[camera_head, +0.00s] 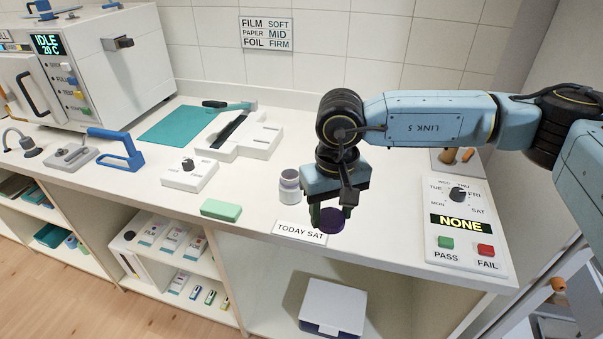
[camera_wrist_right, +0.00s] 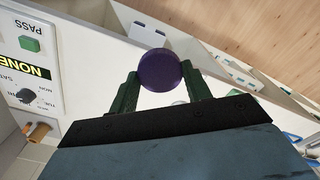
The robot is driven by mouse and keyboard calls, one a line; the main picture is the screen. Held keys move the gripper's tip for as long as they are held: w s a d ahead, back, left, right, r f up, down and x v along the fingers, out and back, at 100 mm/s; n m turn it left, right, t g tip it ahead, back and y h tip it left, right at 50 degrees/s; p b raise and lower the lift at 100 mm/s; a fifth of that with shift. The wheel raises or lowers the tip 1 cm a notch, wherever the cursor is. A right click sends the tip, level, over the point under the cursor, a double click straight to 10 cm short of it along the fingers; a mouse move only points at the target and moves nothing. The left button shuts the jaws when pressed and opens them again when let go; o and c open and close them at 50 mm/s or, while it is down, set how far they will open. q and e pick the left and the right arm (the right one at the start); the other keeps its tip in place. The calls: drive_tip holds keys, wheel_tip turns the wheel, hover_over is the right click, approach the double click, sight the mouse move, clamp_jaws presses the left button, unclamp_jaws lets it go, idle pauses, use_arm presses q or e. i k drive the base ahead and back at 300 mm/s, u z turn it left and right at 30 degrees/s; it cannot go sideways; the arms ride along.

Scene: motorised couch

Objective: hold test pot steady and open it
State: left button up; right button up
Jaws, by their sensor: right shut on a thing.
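My right gripper (camera_head: 330,212) is shut on a round dark purple lid (camera_head: 332,221), held at the counter's front edge beside the "TODAY SAT" sign. In the right wrist view the purple lid (camera_wrist_right: 160,70) sits between the two green fingertips (camera_wrist_right: 160,86). A small pale pot (camera_head: 289,188) with a purplish band stands upright on the counter, just left of my right gripper and apart from it. No purple lid shows on its top; its inside is too small to make out. My left gripper is not in view.
A green block (camera_head: 221,210) lies left of the "TODAY SAT" sign (camera_head: 300,232). A dial box (camera_head: 189,174) and a white fixture (camera_head: 240,136) stand farther back. A panel with PASS and FAIL buttons (camera_head: 465,225) is at right. Open shelves lie below the counter.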

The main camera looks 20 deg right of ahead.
sight(289, 192)
drive_tip(key=u, duration=0.65)
drive_tip(key=i, duration=1.05)
drive_tip(key=z, duration=1.2)
drive_tip(key=i, duration=0.25)
drive_tip(key=z, duration=0.2)
